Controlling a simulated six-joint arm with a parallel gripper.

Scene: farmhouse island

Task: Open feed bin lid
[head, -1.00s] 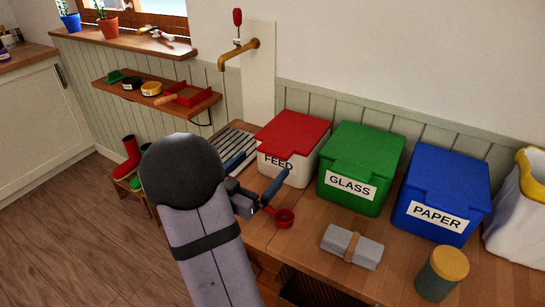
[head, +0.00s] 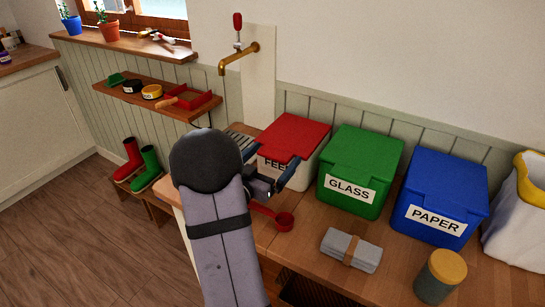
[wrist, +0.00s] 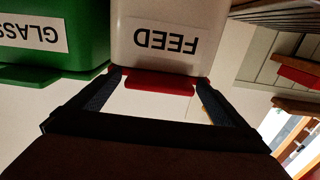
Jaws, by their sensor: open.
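The feed bin (head: 311,167) is a white box with a FEED label and a closed red lid (head: 295,133). It stands on the wooden counter, left of the green bin. My gripper (head: 267,160) is open at the bin's front and partly covers its label in the head view. The wrist view shows the bin upside down, with the FEED label (wrist: 166,38) and the lid's red front lip (wrist: 160,82). The lip lies between my two spread fingers (wrist: 158,88), near their tips. I cannot tell whether they touch it.
The green GLASS bin (head: 361,165) stands close on the right, then the blue PAPER bin (head: 441,195). A red scoop (head: 284,221), a folded grey cloth (head: 350,249) and a yellow-lidded jar (head: 440,277) lie in front. A brass tap (head: 240,57) is behind left.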

